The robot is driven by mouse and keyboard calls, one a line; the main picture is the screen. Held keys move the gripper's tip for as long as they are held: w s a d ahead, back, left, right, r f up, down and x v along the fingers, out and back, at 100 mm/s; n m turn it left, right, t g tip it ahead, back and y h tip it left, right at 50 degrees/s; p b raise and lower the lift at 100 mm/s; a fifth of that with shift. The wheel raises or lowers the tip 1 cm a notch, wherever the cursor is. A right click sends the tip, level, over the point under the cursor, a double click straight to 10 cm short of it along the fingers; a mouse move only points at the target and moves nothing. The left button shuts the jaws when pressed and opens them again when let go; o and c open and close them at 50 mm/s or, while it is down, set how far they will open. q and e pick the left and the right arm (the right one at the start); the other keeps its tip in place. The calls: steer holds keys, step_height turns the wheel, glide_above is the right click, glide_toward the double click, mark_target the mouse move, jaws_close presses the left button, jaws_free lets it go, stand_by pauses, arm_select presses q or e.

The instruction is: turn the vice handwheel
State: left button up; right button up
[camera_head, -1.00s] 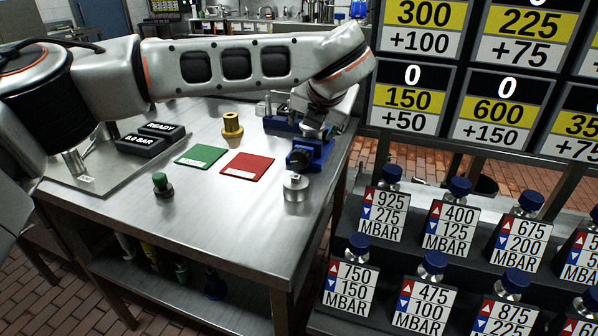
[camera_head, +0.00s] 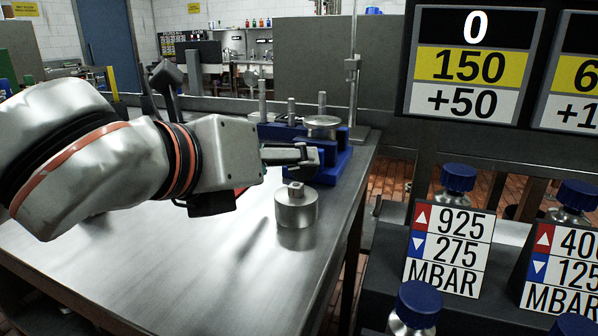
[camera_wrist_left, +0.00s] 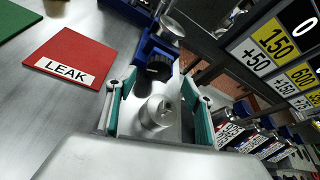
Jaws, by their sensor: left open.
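The blue vice (camera_head: 333,162) stands at the right edge of the steel table, partly covered by my left gripper in the head view. It also shows in the wrist view (camera_wrist_left: 150,48), with its black handwheel (camera_wrist_left: 158,70) facing my gripper. In the head view the handwheel is mostly hidden behind the fingers. My left gripper (camera_head: 298,154) points right, close to the vice. In the wrist view its green-padded fingers (camera_wrist_left: 158,100) are spread and empty. The handwheel lies beyond the fingertips, and I see no contact.
A round steel cylinder (camera_head: 296,206) with a square top stands on the table beside the vice; it appears between the fingers in the wrist view. A red LEAK card (camera_wrist_left: 70,55) lies left. Blue-knobbed valves (camera_head: 459,178) stand to the right. The front table area is clear.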

arm_select(q)
steer(key=b+x, duration=0.1)
steer(key=x, duration=0.4)
steer(key=shift+w+f, duration=0.15)
steer(key=shift+f, duration=0.15)
steer(key=shift+w+d, duration=0.3)
steer(key=shift+w, duration=0.15)
arm_select(e)
steer(key=shift+s+a+f+m, duration=0.1)
steer(key=shift+s+a+m, duration=0.05)
steer(key=shift+a+m, duration=0.3)
steer(key=shift+s+a+f+m, duration=0.1)
steer(key=shift+a+m, duration=0.2)
steer(key=shift+m, duration=0.15)
arm_select(q)
steer(key=c, duration=1.1)
